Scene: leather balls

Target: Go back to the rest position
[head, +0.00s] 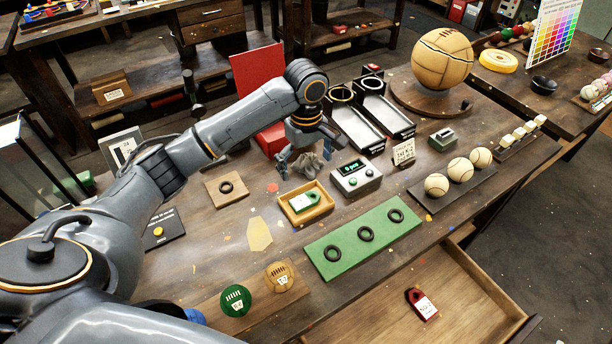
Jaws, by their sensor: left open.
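My left arm comes in from the left and reaches over the workbench (200,250). My right gripper is not in view.
A green board with black rings (335,265) and a rack of white balls (425,198) lie in front. A large leather ball (442,60) stands at the back. A red panel (257,85) stands behind my arm.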

